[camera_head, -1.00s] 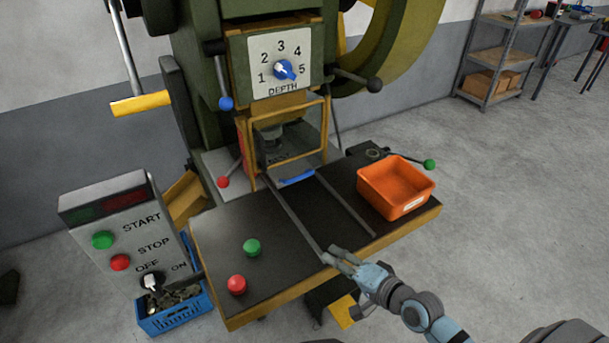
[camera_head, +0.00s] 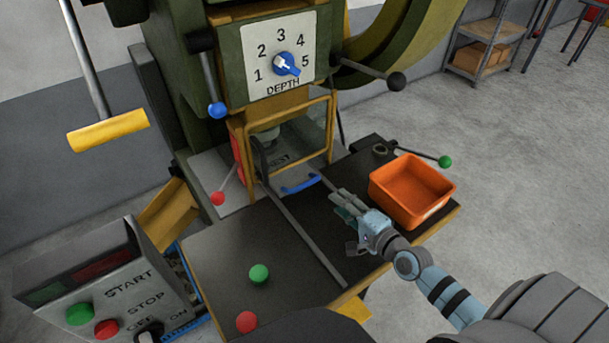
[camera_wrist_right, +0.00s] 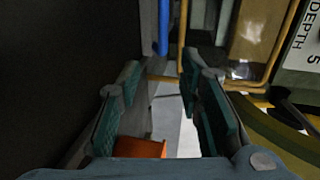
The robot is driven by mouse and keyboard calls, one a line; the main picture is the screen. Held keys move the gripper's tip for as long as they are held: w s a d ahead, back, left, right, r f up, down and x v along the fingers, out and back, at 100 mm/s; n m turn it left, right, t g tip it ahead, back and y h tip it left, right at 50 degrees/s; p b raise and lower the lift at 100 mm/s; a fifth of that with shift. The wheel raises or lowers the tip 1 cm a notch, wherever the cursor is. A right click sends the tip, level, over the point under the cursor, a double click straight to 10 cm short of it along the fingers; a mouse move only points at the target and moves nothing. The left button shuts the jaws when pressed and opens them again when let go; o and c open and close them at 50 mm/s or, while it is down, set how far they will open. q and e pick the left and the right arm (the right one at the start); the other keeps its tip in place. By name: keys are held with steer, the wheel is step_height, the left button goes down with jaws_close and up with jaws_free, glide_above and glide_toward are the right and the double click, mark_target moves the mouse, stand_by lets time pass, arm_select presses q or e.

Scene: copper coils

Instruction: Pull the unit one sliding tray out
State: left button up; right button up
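The sliding tray's blue handle (camera_head: 300,184) lies at the front of the press opening, between two rails on the dark table. It also shows in the right wrist view (camera_wrist_right: 163,28), beyond my fingertips. My right gripper (camera_head: 342,204) is over the table, to the right of and nearer than the handle, apart from it. Its two fingers stand apart in the right wrist view (camera_wrist_right: 165,90), with nothing held between them. The tray body behind the handle is dim and hard to make out. My left gripper is not in view.
An orange bin (camera_head: 412,190) stands on the table just right of my right gripper. A yellow guard frame (camera_head: 283,130) surrounds the press opening. Green (camera_head: 259,274) and red (camera_head: 246,322) buttons are at the table's front left. A control box (camera_head: 110,290) stands at left.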

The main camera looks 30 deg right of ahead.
mark_target(312, 183)
steer(key=b+x, duration=0.1)
steer(key=x, duration=0.3)
steer(key=a+b+x, duration=0.1)
steer(key=x, duration=0.1)
steer(key=shift+w+r+b, duration=0.1)
steer(key=shift+b, duration=0.2)
steer(key=b+x, duration=0.2)
steer(key=x, duration=0.4)
steer(key=shift+w, duration=0.45)
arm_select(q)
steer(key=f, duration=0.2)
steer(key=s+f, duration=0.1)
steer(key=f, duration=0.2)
arm_select(e)
steer(key=shift+a+r, duration=0.1)
steer(key=shift+c, duration=0.4)
jaws_close()
